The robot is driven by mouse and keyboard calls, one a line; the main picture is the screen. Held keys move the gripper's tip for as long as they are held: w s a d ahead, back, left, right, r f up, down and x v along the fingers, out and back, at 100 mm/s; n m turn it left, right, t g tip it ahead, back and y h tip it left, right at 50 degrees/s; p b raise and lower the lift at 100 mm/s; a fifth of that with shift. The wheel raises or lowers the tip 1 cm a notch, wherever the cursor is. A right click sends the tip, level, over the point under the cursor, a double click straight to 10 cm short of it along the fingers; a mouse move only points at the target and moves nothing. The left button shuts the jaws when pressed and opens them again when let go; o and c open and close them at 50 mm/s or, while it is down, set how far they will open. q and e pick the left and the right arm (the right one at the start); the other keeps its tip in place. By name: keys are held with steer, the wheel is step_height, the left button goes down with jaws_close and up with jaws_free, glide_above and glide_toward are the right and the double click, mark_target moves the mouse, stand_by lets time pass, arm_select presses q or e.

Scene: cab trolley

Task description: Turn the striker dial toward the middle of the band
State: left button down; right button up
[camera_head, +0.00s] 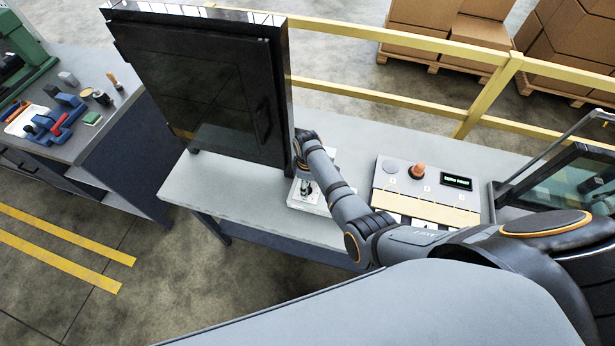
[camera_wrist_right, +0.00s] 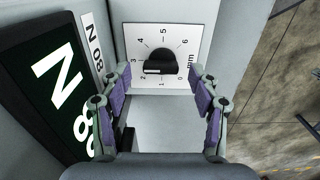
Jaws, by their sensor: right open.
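The striker dial (camera_wrist_right: 158,60) is a black knob on a white plate (camera_wrist_right: 190,30) numbered 0 to 6 with "mm", in the right wrist view. A short white mark shows at the knob's lower edge, toward the low numbers; its exact reading is unclear. My right gripper (camera_wrist_right: 160,74) is open, its purple-padded fingers on either side of the knob, with no clear contact. In the head view my right gripper (camera_head: 306,186) is over a small white device (camera_head: 318,208) on the bench, and the dial cannot be made out there. My left gripper is out of view.
A dark screen (camera_wrist_right: 62,85) showing large "N 8" stands left of the dial. On the bench (camera_head: 240,195) are a tall black cabinet (camera_head: 205,90) close left of my gripper and a button panel (camera_head: 400,175) to the right. A yellow rail (camera_head: 380,105) runs behind.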

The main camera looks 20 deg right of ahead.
step_height(320, 180, up, 11)
stand_by(0.7)
